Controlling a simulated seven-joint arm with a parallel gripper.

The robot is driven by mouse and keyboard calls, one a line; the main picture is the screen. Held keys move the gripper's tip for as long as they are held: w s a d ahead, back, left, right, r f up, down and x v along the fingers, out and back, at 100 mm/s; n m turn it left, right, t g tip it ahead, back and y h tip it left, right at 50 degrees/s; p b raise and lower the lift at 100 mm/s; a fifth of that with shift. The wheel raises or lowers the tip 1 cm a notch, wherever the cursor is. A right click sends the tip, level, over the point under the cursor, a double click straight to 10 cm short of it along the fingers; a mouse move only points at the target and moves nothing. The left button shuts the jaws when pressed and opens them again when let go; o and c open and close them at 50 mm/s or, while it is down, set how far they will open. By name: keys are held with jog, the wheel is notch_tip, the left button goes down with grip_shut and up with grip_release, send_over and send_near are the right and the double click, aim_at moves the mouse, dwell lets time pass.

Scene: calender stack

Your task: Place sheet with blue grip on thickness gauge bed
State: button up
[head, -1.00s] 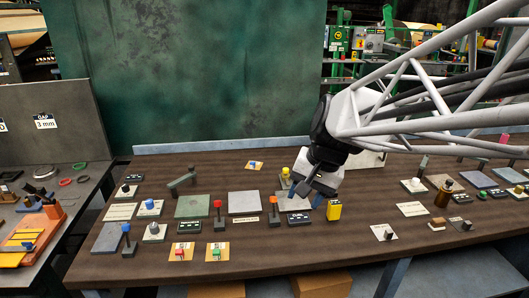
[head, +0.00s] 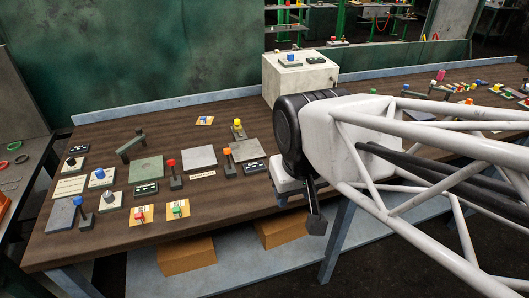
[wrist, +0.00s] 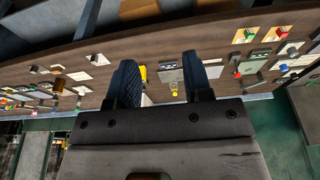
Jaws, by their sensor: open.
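Several blue grips show in the head view. One stands on a small pale sheet (head: 101,180) at the left of the bench. Another blue knob (head: 293,57) sits on a plate on top of a white box. A third, on a tan card (head: 205,121), lies near the back. I cannot tell for sure which plate is the thickness gauge bed; flat grey plates lie mid-bench (head: 199,157) and at front left (head: 62,215). My gripper (head: 316,222) hangs near the bench's front edge, away from these. In the wrist view my gripper (wrist: 159,60) has its dark blue fingers apart, holding nothing.
The white box (head: 300,83) stands at the back behind my arm. A green plate (head: 145,170) and red, orange and yellow knobs crowd the left half. My arm hides much of the bench's middle. Bare wood (head: 225,104) shows along the back left.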

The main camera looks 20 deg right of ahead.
jog(key=shift+o, duration=0.5)
jog(key=shift+w, duration=0.15)
jog(key=w+a+r+n, duration=0.1)
jog(key=w+r+n, duration=0.15)
jog(key=w, duration=0.75)
jog(key=w+r+n, duration=0.1)
jog(key=w+r, duration=0.2)
jog(key=w, duration=0.7)
jog(key=n+g, duration=0.3)
jog(key=n, duration=0.7)
send_over(203, 118)
notch_tip(203, 118, down, 21)
jog(key=shift+w+f, duration=0.1)
jog(key=shift+w, duration=0.05)
jog(key=shift+w+f, duration=0.25)
